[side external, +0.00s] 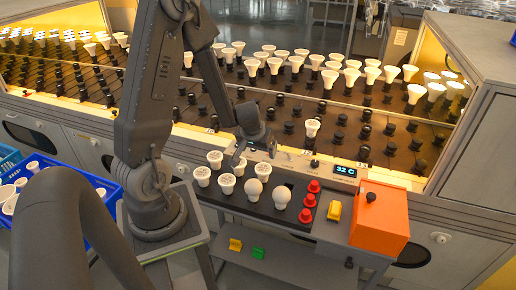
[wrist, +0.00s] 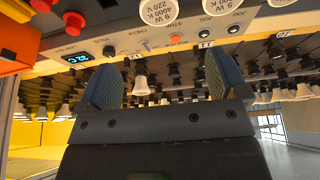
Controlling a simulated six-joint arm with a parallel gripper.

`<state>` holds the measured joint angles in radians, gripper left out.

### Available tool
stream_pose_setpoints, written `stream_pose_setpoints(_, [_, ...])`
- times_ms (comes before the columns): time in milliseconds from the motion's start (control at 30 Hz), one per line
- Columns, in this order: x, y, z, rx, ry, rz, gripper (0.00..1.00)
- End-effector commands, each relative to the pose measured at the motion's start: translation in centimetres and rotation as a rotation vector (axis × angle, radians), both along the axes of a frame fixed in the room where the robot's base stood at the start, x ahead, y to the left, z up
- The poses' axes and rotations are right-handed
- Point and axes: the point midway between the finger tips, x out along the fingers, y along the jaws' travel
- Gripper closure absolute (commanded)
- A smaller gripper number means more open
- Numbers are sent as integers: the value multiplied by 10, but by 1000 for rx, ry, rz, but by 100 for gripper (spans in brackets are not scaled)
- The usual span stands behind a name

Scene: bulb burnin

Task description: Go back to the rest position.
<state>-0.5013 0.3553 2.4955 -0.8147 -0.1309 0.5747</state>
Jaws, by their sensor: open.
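My gripper (side external: 246,150) hangs over the front edge of the burn-in rack, just above the back of the bulb tray (side external: 262,209). In the wrist view its two blue-lined fingers (wrist: 163,80) stand wide apart with nothing held between them. A single white bulb (side external: 312,128) sits in the rack's front rows, to the right of my gripper. A white bulb in the wrist view (wrist: 140,86) shows between the fingers but farther off. Several white bulbs (side external: 227,184) stand on the tray, two of them round-topped (side external: 282,197).
A control strip with a "32 C" display (side external: 345,170) runs along the rack front. A blue crate (side external: 108,197) with bulbs is at left. The rack's side panel (side external: 485,145) rises at right.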

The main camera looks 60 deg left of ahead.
Motion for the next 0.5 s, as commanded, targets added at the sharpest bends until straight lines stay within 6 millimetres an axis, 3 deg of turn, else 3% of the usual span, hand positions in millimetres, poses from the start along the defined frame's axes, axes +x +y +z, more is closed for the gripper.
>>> stream_pose_setpoints(167, [1, -1, 2, -1, -4, -5, 8])
stream_pose_setpoints(267, [9, -11, 15, -12, -32, -40, 8])
stream_pose_setpoints(367, [21, -38, 45, -39, -87, -127, 8])
stream_pose_setpoints(500, [25, -93, 101, -85, -155, -308, 8])
